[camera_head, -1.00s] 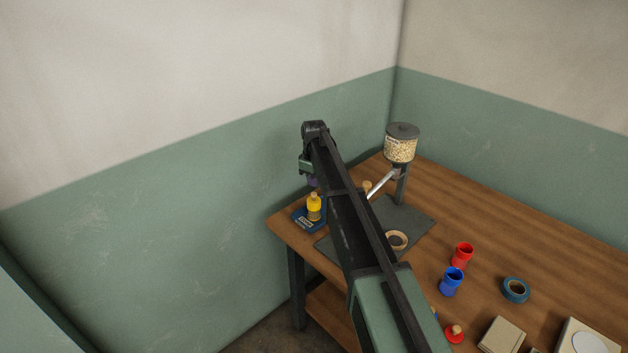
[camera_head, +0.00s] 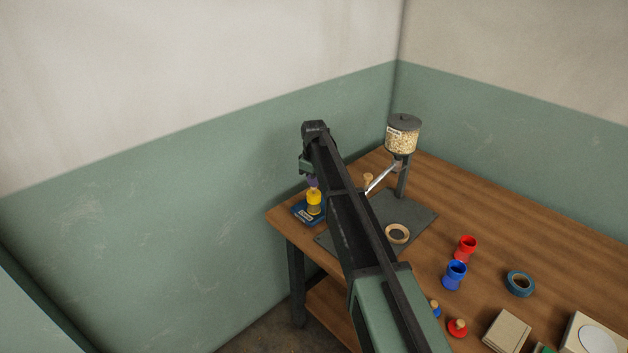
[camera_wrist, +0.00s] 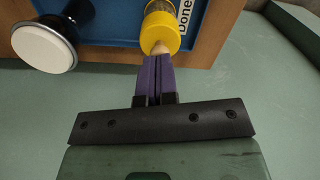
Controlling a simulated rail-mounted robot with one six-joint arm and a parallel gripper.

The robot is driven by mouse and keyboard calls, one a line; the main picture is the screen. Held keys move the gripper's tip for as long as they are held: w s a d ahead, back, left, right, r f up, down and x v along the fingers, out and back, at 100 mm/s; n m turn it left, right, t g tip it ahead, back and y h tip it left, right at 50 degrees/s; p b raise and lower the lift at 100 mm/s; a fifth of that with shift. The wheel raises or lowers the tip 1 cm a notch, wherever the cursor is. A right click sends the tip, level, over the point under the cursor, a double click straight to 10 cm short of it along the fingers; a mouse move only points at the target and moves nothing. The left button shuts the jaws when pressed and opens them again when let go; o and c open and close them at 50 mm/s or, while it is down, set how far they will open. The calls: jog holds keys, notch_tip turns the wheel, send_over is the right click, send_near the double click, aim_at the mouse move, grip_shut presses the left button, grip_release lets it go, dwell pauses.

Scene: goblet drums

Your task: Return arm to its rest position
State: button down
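My gripper shows in the wrist view (camera_wrist: 155,78) with its two purple fingers side by side and almost no gap between them. A yellow drum (camera_wrist: 160,32) with a wooden knob and a see-through part is right beyond the fingertips. The knob is at the tips; I cannot tell whether they touch. In the head view the yellow drum (camera_head: 314,197) stands on a blue tray (camera_head: 300,214) at the table's left corner. A bit of purple finger (camera_head: 312,181) shows just above it. My arm hides part of the table there.
A seed hopper (camera_head: 402,138) stands on a grey mat (camera_head: 412,212) with a tan ring (camera_head: 397,233). A red drum (camera_head: 465,248), a blue drum (camera_head: 454,275) and a blue tape roll (camera_head: 520,284) stand right of my arm. Walls (camera_head: 200,180) lie behind the table (camera_head: 490,205).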

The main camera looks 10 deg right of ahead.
jog(key=shift+f, duration=0.35)
jog(key=shift+r, duration=0.1)
jog(key=shift+r, duration=0.1)
notch_tip(320, 180, up, 7)
jog(key=p, duration=0.7)
